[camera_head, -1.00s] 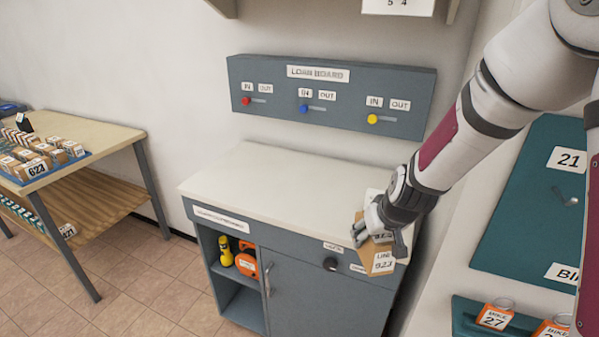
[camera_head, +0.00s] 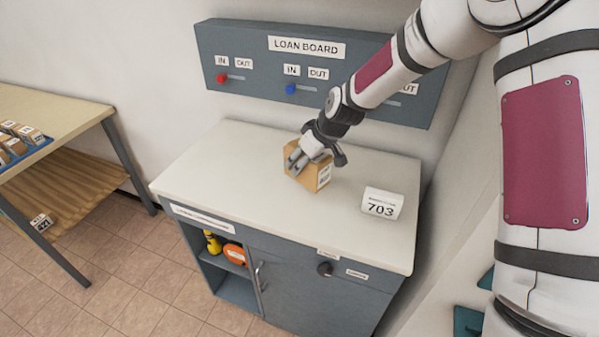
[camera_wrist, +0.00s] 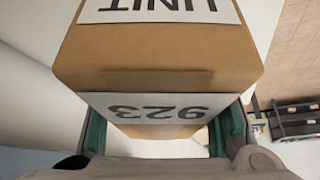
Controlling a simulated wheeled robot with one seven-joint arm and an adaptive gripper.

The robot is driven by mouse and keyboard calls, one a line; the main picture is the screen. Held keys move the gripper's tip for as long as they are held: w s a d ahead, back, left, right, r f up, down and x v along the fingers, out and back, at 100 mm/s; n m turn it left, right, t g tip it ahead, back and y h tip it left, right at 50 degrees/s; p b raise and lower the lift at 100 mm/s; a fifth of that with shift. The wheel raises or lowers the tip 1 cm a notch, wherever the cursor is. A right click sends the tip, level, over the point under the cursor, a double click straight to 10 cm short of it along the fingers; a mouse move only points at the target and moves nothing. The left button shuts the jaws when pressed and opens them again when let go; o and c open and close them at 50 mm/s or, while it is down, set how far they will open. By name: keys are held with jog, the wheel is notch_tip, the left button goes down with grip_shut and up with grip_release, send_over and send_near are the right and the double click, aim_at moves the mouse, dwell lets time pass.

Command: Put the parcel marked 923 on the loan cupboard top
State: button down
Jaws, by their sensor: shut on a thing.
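The brown parcel marked 923 (camera_head: 322,179) is over the middle of the pale loan cupboard top (camera_head: 225,165). My gripper (camera_head: 311,157) is shut on it from above and behind. In the wrist view the parcel (camera_wrist: 160,75) fills the middle, with its UNIT and 923 labels upside down and the gripper's fingers (camera_wrist: 163,140) on its two sides. I cannot tell whether the parcel's underside touches the top or hangs just above it.
A white block marked 703 (camera_head: 382,203) stands on the cupboard top to the right of the parcel. The loan board (camera_head: 225,55) is on the wall behind. The left part of the top is clear. A wooden table (camera_head: 60,110) with small parcels stands at the left.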

aim_at(302, 177)
jog(key=shift+f+p, duration=0.4)
jog(key=shift+f, duration=2.65)
jog(key=shift+f, duration=0.1)
jog(key=c, duration=0.7)
grip_release()
jog(key=shift+f, duration=0.1)
